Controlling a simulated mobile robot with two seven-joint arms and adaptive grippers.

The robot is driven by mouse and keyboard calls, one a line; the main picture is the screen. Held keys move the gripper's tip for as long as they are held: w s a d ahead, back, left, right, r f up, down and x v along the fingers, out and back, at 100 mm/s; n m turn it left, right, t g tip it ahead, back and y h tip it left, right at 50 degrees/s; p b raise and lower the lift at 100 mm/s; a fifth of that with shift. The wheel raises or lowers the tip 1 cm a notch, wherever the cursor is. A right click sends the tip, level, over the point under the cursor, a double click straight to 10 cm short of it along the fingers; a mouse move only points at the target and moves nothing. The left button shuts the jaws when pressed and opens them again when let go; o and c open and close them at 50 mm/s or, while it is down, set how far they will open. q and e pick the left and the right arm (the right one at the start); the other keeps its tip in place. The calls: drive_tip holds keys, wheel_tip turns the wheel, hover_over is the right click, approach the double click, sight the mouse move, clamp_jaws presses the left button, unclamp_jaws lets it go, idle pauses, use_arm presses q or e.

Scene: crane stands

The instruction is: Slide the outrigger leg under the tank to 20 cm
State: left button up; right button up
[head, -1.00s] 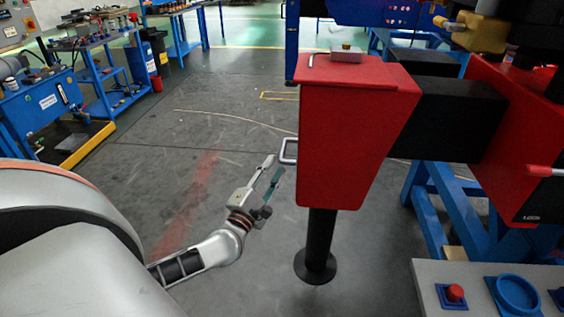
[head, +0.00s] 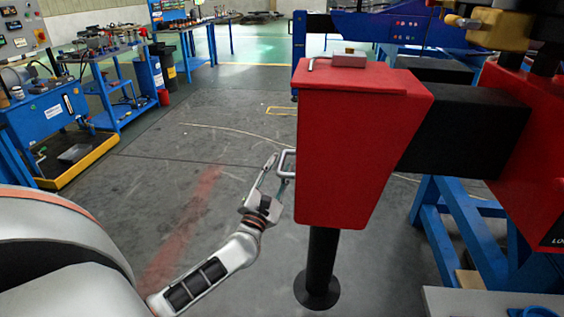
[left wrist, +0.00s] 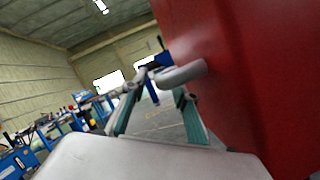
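The outrigger leg has a red box-shaped end (head: 360,150) with a light metal loop handle (head: 286,163) on its left side. A black beam (head: 465,130) runs from the box to a red housing (head: 525,150) at the right. A black post with a round foot (head: 320,265) stands below the box. My left gripper (head: 275,178) is at the handle. In the left wrist view, its two fingers (left wrist: 158,108) are apart, with the handle (left wrist: 182,73) near their tips; I cannot tell whether they touch it. I cannot tell which thing is the tank. My right gripper is out of view.
A blue trestle (head: 450,235) stands under the beam at the right. Blue workbenches (head: 45,125) stand at the far left. A grey panel edge (head: 480,300) shows at the lower right. The floor (head: 215,140) left of the leg is clear.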

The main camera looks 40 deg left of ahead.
use_arm(q)
drive_tip(key=shift+x, duration=1.15)
